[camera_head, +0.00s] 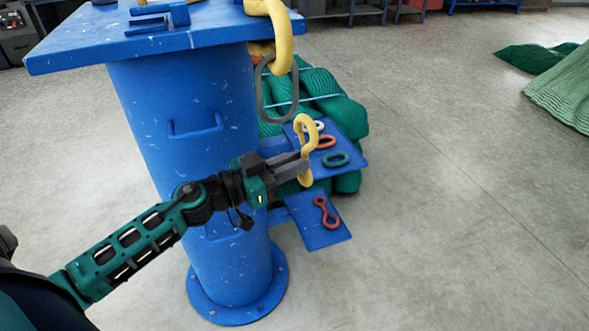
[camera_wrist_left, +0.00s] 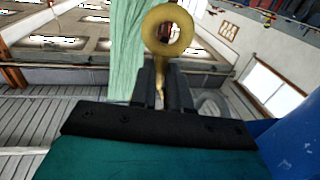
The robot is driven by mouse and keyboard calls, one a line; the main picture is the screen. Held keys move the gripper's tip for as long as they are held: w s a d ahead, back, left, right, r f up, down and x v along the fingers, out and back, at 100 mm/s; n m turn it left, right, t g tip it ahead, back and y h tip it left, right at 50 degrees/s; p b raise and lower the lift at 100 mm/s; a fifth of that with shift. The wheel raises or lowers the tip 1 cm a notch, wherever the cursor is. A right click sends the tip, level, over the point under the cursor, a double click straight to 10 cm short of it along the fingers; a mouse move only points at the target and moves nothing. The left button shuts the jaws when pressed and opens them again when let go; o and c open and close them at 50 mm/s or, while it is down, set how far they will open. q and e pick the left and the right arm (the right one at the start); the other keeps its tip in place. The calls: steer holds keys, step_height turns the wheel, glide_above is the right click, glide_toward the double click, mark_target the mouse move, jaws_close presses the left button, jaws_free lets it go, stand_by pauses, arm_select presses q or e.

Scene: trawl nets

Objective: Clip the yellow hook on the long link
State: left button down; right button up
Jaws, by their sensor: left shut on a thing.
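The yellow hook (camera_head: 308,135) is held upright in my left gripper (camera_head: 303,167), which is shut on its lower part. In the left wrist view, the hook's round yellow eye (camera_wrist_left: 151,29) stands beyond the shut fingers (camera_wrist_left: 166,88). The long link (camera_head: 264,99) is a grey oval that hangs from a large yellow hook (camera_head: 284,40) at the edge of the blue table top. The held hook's top is just right of the link's lower end in the head view. I cannot tell whether they touch. My right gripper is out of view.
A blue pedestal (camera_head: 180,90) carries the table top (camera_head: 110,48). Low blue side plates hold a green link (camera_head: 335,160), an orange link (camera_head: 326,142) and a red figure-eight piece (camera_head: 325,213). Green netting (camera_head: 345,110) is bundled behind.

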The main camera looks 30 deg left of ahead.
arm_select(q)
steer(key=w+a+b, duration=0.3)
steer(key=a, duration=0.3)
steer(key=shift+w+b, duration=0.2)
steer(key=shift+b, duration=0.1)
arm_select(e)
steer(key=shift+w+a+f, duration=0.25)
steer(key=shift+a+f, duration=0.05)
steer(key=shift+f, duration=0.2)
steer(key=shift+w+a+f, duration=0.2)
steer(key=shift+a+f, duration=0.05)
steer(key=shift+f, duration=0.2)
arm_select(q)
steer(key=shift+r, duration=0.1)
stand_by(0.5)
steer(key=shift+a, duration=0.1)
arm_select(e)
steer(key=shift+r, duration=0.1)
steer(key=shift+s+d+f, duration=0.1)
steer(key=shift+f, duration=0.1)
arm_select(q)
steer(key=shift+w+a+f, duration=0.2)
steer(key=shift+w+a, duration=0.1)
steer(key=shift+a, duration=0.35)
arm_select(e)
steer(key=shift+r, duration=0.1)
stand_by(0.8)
